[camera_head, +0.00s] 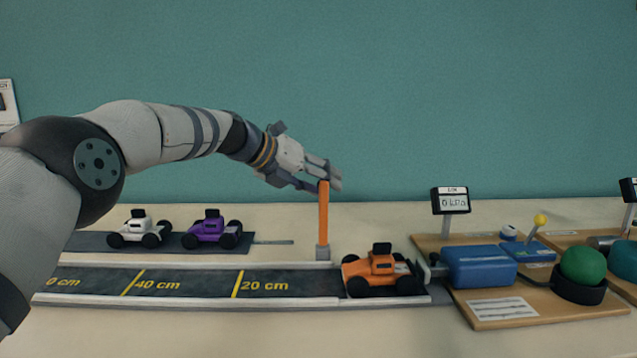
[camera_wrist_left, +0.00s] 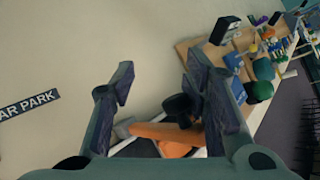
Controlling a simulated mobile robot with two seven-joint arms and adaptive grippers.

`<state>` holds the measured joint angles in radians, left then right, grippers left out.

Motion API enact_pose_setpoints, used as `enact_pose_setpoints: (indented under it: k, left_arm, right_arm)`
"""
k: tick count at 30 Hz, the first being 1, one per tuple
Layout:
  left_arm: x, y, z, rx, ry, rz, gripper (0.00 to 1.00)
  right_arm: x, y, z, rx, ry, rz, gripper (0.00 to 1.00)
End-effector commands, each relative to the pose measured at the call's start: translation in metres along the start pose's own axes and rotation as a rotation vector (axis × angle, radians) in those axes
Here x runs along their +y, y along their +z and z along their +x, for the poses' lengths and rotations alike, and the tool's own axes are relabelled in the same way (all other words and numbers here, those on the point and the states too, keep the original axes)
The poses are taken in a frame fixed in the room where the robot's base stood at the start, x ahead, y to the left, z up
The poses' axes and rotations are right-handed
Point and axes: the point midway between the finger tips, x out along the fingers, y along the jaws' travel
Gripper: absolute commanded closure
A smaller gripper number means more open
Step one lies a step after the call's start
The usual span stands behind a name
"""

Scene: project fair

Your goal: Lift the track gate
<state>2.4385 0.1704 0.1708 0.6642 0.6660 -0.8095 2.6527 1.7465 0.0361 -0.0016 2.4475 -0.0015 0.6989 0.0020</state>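The track gate (camera_head: 324,215) is an orange bar standing upright from a small grey block (camera_head: 323,253) at the track's far edge. My left gripper (camera_head: 328,180) is at the bar's top end, with its fingers spread. In the left wrist view the fingers (camera_wrist_left: 158,88) are wide apart, and the orange bar (camera_wrist_left: 152,131) shows between and beyond them. Whether a finger touches the bar I cannot tell. An orange car (camera_head: 377,271) sits on the track (camera_head: 200,284) just right of the gate. My right gripper is not in view.
A white car (camera_head: 139,230) and a purple car (camera_head: 211,229) stand on a dark mat behind the track. To the right is a wooden board (camera_head: 490,315) with a blue block, a small display (camera_head: 451,201) and a green ball (camera_head: 583,265). The table front is clear.

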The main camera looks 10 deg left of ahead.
Motion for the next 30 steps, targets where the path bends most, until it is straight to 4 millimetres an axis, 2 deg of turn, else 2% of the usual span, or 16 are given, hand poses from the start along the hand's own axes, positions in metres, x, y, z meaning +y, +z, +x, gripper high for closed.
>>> enact_pose_setpoints:
  k: [1,8,30]
  left_arm:
    - [0.004,-0.010,0.008,0.022,0.004,-0.002,0.62]
    - [0.004,-0.006,0.002,0.017,0.004,0.000,0.62]
    - [0.007,0.030,-0.065,-0.001,0.001,0.001,0.62]
  right_arm:
    - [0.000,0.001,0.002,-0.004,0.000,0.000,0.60]
    - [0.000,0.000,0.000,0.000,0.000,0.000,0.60]
    - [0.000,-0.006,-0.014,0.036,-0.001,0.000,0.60]
